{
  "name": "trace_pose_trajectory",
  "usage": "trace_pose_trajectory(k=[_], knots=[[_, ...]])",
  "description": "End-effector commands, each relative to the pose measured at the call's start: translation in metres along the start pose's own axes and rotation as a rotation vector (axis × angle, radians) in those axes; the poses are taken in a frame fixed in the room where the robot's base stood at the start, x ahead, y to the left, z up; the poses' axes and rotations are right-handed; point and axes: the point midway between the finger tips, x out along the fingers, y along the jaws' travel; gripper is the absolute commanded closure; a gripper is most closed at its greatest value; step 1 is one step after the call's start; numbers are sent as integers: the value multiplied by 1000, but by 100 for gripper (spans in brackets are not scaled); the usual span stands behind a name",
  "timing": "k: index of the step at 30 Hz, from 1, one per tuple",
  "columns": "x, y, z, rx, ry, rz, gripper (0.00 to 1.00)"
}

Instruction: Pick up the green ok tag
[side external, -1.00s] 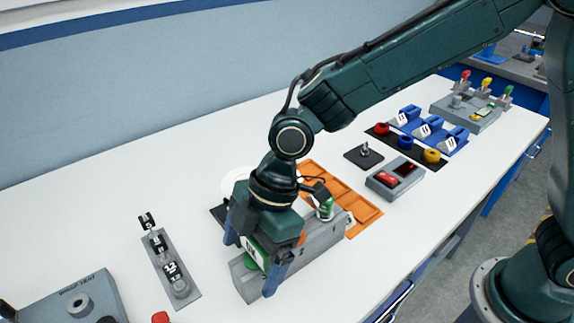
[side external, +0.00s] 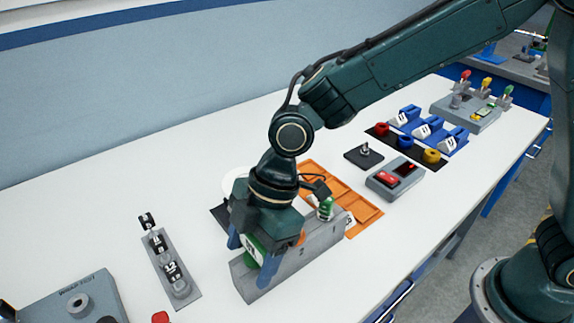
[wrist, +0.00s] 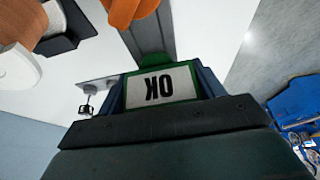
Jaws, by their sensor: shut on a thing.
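The green OK tag (wrist: 160,87) has a green frame and a white face with black letters, upside down in the wrist view. It sits between both blue fingers of my gripper (side external: 250,261), which is shut on it. In the side view the tag (side external: 252,247) is partly hidden by the gripper. It is at the near-left end of a long grey rail (side external: 309,249). I cannot tell whether it still touches the rail.
An orange tray (side external: 366,212) lies behind the rail, beside a grey box with a red switch (side external: 388,178). White table is bare in front of the rail.

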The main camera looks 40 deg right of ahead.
Motion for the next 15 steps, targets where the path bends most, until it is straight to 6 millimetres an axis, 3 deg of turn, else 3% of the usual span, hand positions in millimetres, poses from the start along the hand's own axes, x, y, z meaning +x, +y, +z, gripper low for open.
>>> trace_pose_trajectory(k=[8,15], knots=[[-28,1,-12,-1,3,5,54],[-71,1,-30,-2,4,6,54]])
